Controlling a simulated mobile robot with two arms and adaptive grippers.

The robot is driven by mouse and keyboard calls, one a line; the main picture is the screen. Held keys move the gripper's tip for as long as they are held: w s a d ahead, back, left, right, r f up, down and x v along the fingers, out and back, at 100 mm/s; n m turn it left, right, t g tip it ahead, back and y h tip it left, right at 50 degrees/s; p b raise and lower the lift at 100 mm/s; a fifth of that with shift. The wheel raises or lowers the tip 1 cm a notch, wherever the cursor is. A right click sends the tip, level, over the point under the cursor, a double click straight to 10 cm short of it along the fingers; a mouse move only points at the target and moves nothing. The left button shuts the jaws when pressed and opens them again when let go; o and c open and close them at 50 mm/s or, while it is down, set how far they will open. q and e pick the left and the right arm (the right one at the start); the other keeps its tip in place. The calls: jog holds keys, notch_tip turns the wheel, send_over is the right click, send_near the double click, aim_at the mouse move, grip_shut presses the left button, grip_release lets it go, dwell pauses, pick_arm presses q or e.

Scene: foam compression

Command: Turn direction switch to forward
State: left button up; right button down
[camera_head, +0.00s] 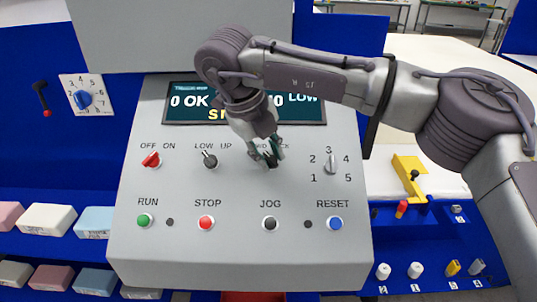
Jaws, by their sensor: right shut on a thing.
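The grey control panel (180,260) fills the middle of the view. My right gripper (267,156) reaches down onto its upper row of controls and is shut on the direction switch (271,164). Its fingers hide most of this switch, so I cannot tell which way it points. The label above the switch is partly covered by the gripper; only a few letters show. My left gripper is not in view.
A red OFF/ON switch (151,160), a LOW/UP lever (209,159) and a numbered dial (331,163) flank the gripper. RUN (144,220), STOP (205,223), JOG (270,223) and RESET (335,223) buttons lie below. The display (190,103) is partly hidden by my arm.

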dwell(0.5)
jog(key=c, duration=1.2)
grip_release()
jog(key=shift+c, duration=0.2)
jog(key=v, duration=1.2)
